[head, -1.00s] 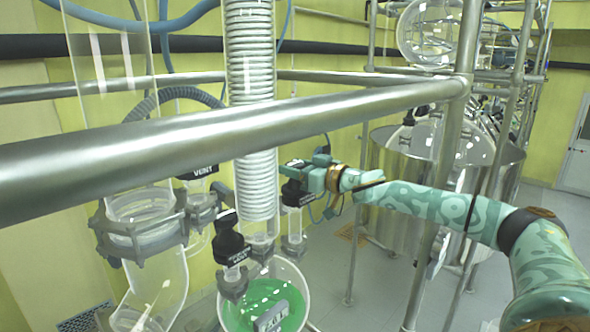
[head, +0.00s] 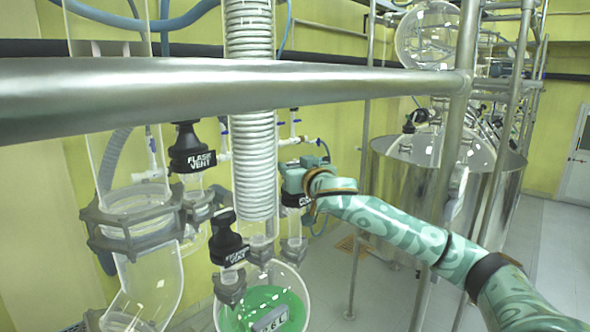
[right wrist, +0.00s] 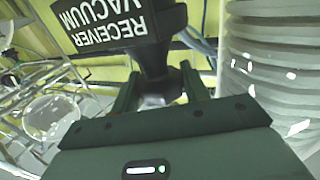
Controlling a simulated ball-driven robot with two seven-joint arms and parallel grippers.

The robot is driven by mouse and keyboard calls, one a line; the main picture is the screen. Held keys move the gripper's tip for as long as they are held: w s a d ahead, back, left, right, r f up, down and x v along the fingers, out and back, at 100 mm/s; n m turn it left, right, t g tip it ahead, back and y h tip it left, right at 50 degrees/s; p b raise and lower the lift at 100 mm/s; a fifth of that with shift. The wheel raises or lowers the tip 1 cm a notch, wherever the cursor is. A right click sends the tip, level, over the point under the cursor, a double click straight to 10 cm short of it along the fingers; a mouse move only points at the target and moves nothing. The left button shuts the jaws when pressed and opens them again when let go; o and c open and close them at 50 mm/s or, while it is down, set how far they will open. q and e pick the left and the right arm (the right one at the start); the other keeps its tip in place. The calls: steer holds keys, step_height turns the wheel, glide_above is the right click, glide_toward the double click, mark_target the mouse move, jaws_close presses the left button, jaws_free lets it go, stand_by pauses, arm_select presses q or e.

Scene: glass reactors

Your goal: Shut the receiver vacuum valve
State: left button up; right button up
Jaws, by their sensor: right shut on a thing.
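The receiver vacuum valve is a black knob with white lettering (right wrist: 108,22), which shows upside down and close up in the right wrist view. In the head view its black body (head: 297,200) shows just below my right gripper (head: 293,178), right of the coiled column, with its label partly hidden. In the right wrist view my right gripper (right wrist: 158,92) has its two dark green fingers on either side of the knob's narrow black end, shut on it. The contact faces are partly hidden. My left gripper is not in view.
A thick metal rail (head: 240,85) crosses in front. The white coiled column (head: 250,140) stands close left of the gripper. A steel vessel (head: 450,185) stands behind right.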

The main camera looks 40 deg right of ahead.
steer(key=shift+r, duration=0.15)
steer(key=o, duration=1)
steer(key=shift+w, duration=0.1)
steer(key=b+v, duration=0.8)
steer(key=v, duration=0.8)
steer(key=shift+b, duration=0.35)
steer(key=shift+a, duration=0.15)
